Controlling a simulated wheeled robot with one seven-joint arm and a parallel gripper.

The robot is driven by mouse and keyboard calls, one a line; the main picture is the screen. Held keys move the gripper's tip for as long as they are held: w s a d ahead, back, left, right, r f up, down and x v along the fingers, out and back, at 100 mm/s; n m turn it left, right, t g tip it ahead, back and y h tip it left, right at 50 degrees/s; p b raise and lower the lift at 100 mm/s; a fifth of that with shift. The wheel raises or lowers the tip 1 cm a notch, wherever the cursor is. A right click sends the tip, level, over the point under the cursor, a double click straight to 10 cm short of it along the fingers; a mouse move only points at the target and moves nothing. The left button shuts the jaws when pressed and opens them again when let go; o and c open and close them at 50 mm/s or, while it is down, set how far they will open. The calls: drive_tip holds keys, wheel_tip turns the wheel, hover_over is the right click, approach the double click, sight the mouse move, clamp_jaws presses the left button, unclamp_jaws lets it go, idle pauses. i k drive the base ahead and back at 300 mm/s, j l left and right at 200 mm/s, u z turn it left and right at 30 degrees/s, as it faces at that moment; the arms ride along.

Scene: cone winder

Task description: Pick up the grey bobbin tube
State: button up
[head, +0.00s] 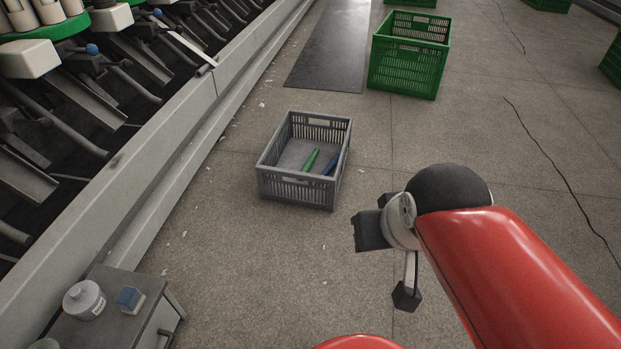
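A slim pale grey rod (190,46) lies slanted at the edge of the machine, upper left; it may be the grey bobbin tube, but I cannot tell for sure. A grey crate (285,186) on the floor holds a green tube (311,160) and a blue tube (330,164), and I see no grey tube in it. My gripper (389,264) is right of and nearer than the crate, far from the rod.
The winding machine (150,175) runs along the left. A small grey cabinet (110,325) at lower left bears a white jar (84,299) and a blue-topped block (130,299). A green crate (408,72) stands behind on the right. The floor between is mostly clear.

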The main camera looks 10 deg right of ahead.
sight(208, 65)
drive_tip(key=i+l+u, duration=0.1)
drive_tip(key=i+u, duration=0.2)
drive_tip(key=i, duration=0.25)
drive_tip(key=i+l+u, duration=0.3)
drive_tip(key=i, duration=0.2)
drive_tip(key=i+l+u, duration=0.3)
drive_tip(key=i, duration=0.2)
